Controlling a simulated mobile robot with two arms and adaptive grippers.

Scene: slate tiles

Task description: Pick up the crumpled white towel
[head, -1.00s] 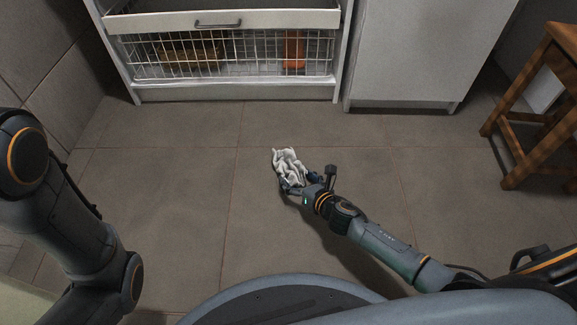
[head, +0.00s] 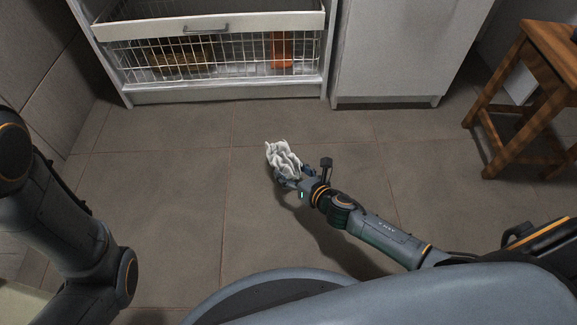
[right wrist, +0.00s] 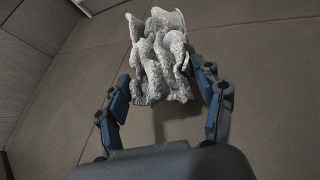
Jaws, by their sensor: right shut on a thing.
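The crumpled white towel (head: 283,157) is bunched up at the end of my right arm, in the middle of the head view. My right gripper (head: 287,180) is shut on it. In the right wrist view the towel (right wrist: 158,58) sits between the two fingers of the right gripper (right wrist: 168,90), which press on its sides. The towel appears held above the floor, with a shadow below it in the head view. Of my left arm, only links show at the left edge of the head view; the left gripper is out of view.
A white cabinet with a wire basket drawer (head: 210,55) stands at the back, with an orange thing (head: 282,50) inside. A plain white cabinet (head: 390,50) is beside it. A wooden stool (head: 535,90) stands at the right. The tiled floor (head: 170,190) around the towel is clear.

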